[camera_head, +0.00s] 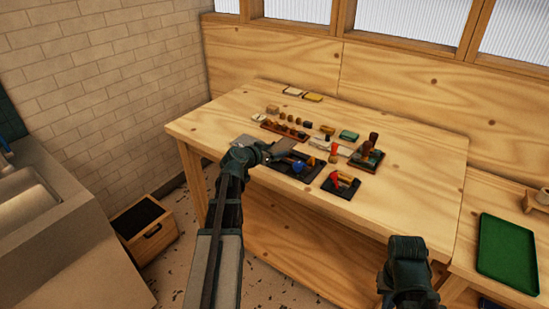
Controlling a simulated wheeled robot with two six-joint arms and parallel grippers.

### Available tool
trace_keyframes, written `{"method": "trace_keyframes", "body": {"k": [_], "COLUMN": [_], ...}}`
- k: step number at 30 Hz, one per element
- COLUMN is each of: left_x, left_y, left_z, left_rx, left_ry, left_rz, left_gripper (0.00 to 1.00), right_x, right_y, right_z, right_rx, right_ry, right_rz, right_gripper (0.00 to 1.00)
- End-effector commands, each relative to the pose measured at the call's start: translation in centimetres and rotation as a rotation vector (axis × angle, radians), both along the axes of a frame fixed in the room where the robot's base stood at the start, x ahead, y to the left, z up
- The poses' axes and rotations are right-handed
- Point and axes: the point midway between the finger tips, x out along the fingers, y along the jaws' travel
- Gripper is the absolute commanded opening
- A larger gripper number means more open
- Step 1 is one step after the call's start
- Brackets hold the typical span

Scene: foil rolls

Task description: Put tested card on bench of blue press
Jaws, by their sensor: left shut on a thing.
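My left gripper (278,149) is over the near left part of the wooden table, in front of the small presses. It is shut on a thin, greyish flat piece at its fingertips, which looks like a card; its markings are too small to read. The blue press (300,167), with a blue handle on a dark base, stands just to the right of this gripper. My gripper and arm hide part of its left side, so its bench is not clear. My right arm is at the lower right; its fingertips cannot be made out.
A rack of small pieces (285,129) lies behind. A green tray (507,250) is at far right. The table's front right is clear.

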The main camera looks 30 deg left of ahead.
Motion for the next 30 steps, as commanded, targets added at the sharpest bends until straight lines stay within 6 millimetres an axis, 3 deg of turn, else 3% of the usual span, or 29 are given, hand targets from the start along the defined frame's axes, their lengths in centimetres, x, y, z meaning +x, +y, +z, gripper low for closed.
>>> {"method": "trace_keyframes", "body": {"k": [25, 26, 30], "left_x": [0.0, 0.0, 0.0], "left_y": [0.0, 0.0, 0.0], "left_z": [-1.5, -1.5, -1.5], "left_rx": [0.0, 0.0, 0.0], "left_ry": [0.0, 0.0, 0.0], "left_rz": [0.001, 0.0, 0.001], "left_gripper": [0.17, 0.79, 1.0], "right_x": [0.0, 0.0, 0.0], "right_y": [0.0, 0.0, 0.0], "right_z": [-1.5, -1.5, -1.5], "right_rx": [0.0, 0.0, 0.0], "right_ry": [0.0, 0.0, 0.0], "right_rz": [0.0, 0.0, 0.0], "right_gripper": [0.0, 0.0, 0.0]}}
